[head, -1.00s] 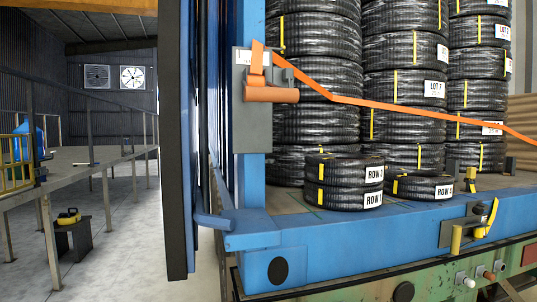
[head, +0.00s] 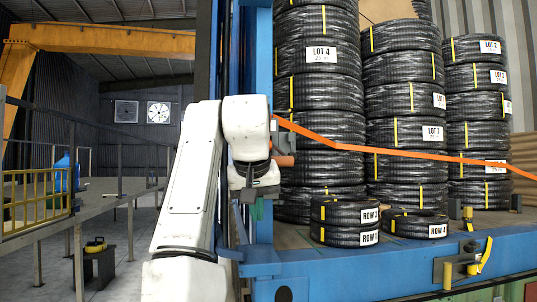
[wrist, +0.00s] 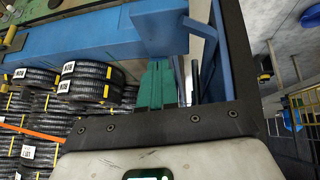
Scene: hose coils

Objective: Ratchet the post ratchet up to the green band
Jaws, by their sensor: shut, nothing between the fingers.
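The post ratchet is mostly hidden behind my arm in the head view; its orange handle (head: 286,161) shows on the blue post (head: 263,60). An orange strap (head: 400,152) runs from it to the right across the hose coils. My gripper (head: 257,211) points down in front of the post, below the ratchet. Its green fingers (wrist: 157,82) are shut with nothing between them; a blue beam lies beyond them in the wrist view. The ratchet is not clear in the wrist view, and I cannot make out a green band.
Stacked black hose coils (head: 318,90) stand right of the post, with low ROW coils (head: 345,222) near the blue deck edge (head: 380,268). A yellow-handled latch (head: 470,262) sits on that edge.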

